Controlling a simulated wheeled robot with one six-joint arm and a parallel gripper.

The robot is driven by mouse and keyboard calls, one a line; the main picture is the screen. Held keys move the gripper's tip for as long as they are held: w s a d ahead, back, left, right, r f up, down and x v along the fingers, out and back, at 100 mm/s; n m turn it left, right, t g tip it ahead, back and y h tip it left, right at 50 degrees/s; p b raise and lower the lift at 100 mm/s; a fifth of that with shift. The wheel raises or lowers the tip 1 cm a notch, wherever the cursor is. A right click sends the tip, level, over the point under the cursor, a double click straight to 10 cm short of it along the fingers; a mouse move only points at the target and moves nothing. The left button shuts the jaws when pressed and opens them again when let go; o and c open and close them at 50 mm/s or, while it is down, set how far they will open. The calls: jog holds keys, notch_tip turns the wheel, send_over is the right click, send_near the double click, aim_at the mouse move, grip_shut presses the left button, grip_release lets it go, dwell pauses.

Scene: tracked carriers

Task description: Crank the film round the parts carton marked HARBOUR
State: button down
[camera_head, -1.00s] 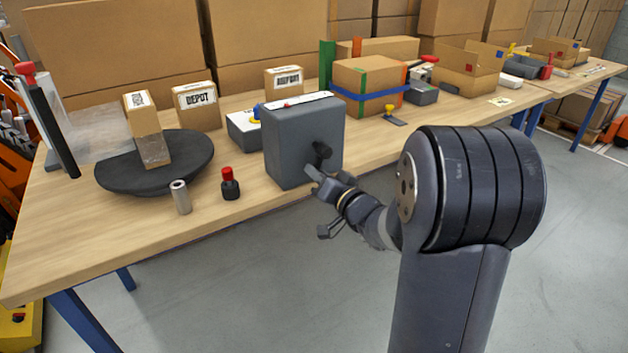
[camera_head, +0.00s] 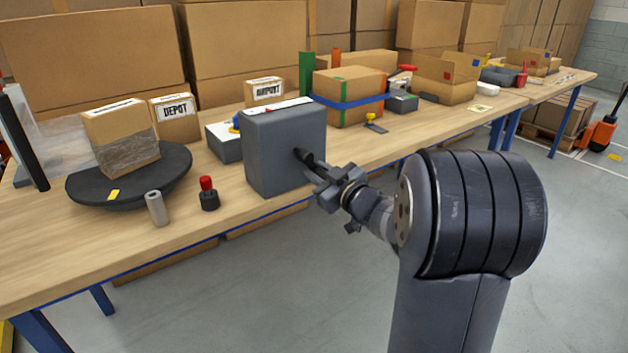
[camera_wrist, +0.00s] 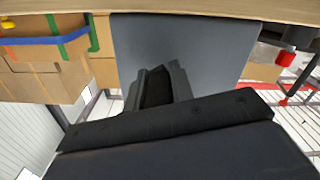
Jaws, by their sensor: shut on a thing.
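A brown carton (camera_head: 122,135) stands upright on a dark round turntable (camera_head: 80,186). Clear film (camera_head: 60,148) runs from the roll post (camera_head: 22,140) at the left and covers the carton's lower part; its upper part is bare. Its label is too slanted to read. My gripper (camera_head: 318,168) is at the front face of the grey crank housing (camera_head: 272,160), shut on the dark crank handle (camera_head: 302,155). In the wrist view my jaws (camera_wrist: 158,88) are in front of the grey housing (camera_wrist: 205,48) and hide most of the handle.
A DEPOT carton (camera_head: 174,122) and another labelled carton (camera_head: 264,94) stand behind. A metal cylinder (camera_head: 157,208) and a red-topped knob (camera_head: 208,195) stand near the table's front edge. A blue-strapped carton (camera_head: 348,98) is right of the housing.

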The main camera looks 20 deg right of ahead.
jog(key=shift+w+d+r+n+b, duration=0.1)
jog(key=shift+d+r+n+b, duration=0.3)
jog(key=shift+n, duration=0.75)
jog(key=shift+w+d+r+n+b, duration=0.2)
jog(key=shift+r+n, duration=0.4)
jog(key=shift+n, duration=0.6)
jog(key=shift+w+d+r+n+b, duration=0.15)
jog(key=shift+d+r+n, duration=0.3)
jog(key=shift+n, duration=0.7)
jog(key=shift+s+r, duration=0.1)
jog(key=shift+r, duration=0.05)
jog(key=shift+a, duration=0.1)
jog(key=c, duration=1.2)
grip_release()
jog(key=shift+s, duration=0.15)
jog(key=p+v, duration=0.1)
jog(key=v, duration=0.9)
jog(key=shift+s+p, duration=0.25)
jog(key=shift+p, duration=0.15)
